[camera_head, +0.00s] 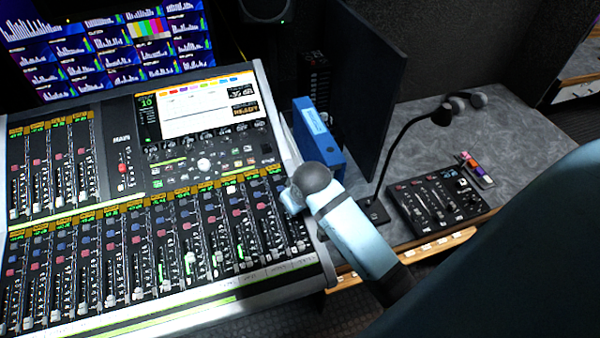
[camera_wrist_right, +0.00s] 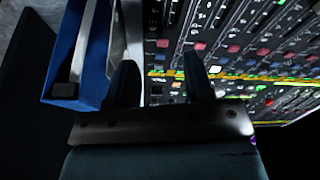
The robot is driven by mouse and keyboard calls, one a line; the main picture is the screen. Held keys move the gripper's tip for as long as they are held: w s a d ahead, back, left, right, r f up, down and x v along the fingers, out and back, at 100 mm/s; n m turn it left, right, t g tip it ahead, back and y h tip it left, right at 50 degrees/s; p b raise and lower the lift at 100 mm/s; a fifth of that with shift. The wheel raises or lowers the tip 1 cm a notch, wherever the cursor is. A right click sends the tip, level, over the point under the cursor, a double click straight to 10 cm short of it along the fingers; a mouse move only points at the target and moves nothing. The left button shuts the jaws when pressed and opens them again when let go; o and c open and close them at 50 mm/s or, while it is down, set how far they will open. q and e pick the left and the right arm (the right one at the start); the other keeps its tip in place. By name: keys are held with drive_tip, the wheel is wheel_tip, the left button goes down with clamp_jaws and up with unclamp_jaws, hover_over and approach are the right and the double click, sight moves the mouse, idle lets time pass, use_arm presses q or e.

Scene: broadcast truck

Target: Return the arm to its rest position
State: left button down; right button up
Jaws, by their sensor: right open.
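My right arm comes in from the lower right in the head view. Its right gripper (camera_head: 292,199) is over the right edge of the mixing console (camera_head: 325,262), beside a blue binder. The fingers are small and partly hidden by the wrist there. In the right wrist view the right gripper (camera_wrist_right: 161,78) shows two dark fingers spread apart with nothing between them. Console buttons and faders lie beyond the fingertips. I cannot tell the exact gap to the console. My left gripper is not in view.
The blue binder (camera_head: 318,140) stands upright just behind the gripper; it also shows in the right wrist view (camera_wrist_right: 92,60). A gooseneck microphone (camera_head: 441,115), a small control box (camera_head: 437,203) and a dark upright panel (camera_head: 350,75) stand on the grey desk (camera_head: 520,140).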

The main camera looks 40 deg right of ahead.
drive_tip(key=shift+s, duration=0.25)
idle(0.4)
drive_tip(key=s+a+f+t, duration=0.1)
drive_tip(key=f, duration=0.1)
drive_tip(key=s+a+f+n+t+y, duration=0.1)
drive_tip(key=s, duration=0.1)
drive_tip(key=s+a+f+t+p, duration=0.1)
drive_tip(key=s+f, duration=0.1)
drive_tip(key=shift+a+f+n, duration=0.1)
drive_tip(key=shift+f+n, duration=0.2)
drive_tip(key=shift+f, duration=0.05)
drive_tip(key=s+a+t, duration=0.1)
drive_tip(key=s, duration=0.1)
drive_tip(key=s+a+f+t+y, duration=0.1)
drive_tip(key=s, duration=0.1)
drive_tip(key=s+a+n+t+y+p, duration=0.1)
drive_tip(key=s, duration=0.2)
drive_tip(key=shift+s+a+f, duration=0.1)
drive_tip(key=shift+a+f, duration=0.1)
drive_tip(key=shift+a, duration=0.2)
drive_tip(key=shift+s+a+t+y, duration=0.2)
drive_tip(key=shift+s+t+y, duration=0.2)
drive_tip(key=shift+s, duration=0.05)
